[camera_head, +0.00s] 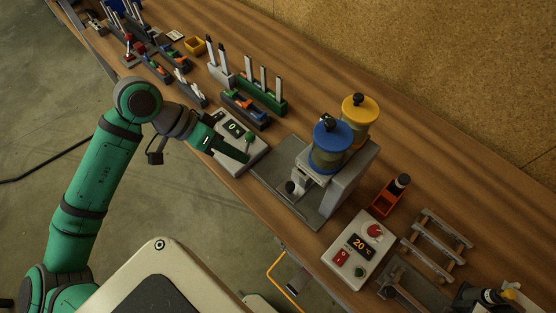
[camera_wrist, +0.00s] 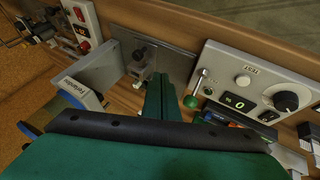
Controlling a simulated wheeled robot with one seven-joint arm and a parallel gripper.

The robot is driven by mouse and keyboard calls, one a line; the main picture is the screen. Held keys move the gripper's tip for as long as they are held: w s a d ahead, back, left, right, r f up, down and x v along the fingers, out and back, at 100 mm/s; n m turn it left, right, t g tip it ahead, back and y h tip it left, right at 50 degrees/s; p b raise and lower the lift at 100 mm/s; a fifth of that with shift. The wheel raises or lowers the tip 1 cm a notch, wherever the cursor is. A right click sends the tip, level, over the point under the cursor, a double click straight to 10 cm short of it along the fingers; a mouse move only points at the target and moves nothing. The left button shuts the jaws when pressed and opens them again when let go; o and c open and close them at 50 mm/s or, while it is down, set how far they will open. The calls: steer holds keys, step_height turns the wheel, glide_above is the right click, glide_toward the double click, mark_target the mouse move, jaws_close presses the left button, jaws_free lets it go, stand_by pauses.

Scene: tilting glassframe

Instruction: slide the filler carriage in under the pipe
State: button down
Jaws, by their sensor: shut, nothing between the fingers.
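A grey filling stand (camera_head: 345,185) carries two jars, one with a blue lid (camera_head: 331,131) and one with a yellow lid (camera_head: 360,108). A small metal block with a black knob (camera_head: 290,187), apparently the filler carriage, sits on the base plate (camera_head: 318,214) at the stand's front; it also shows in the wrist view (camera_wrist: 138,62). I cannot make out the pipe. My gripper (camera_head: 247,160) is shut and empty, left of the block, over the edge of a control box. In the wrist view its green fingers (camera_wrist: 160,84) point towards the plate, apart from the block.
The control box (camera_head: 222,146) reads 0 and has a lever with a green knob (camera_wrist: 190,101), close beside my fingers. A second box (camera_head: 355,250) reading 20 stands right of the stand. Tool racks (camera_head: 262,97) fill the bench's far left. The bench's front edge is near.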

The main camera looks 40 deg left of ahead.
steer(key=x, duration=0.9)
steer(key=shift+s+d+f, duration=0.1)
steer(key=shift+d, duration=0.05)
steer(key=d, duration=0.3)
steer(key=shift+w+f, duration=0.35)
steer(key=shift+d, duration=0.55)
steer(key=shift+d, duration=0.1)
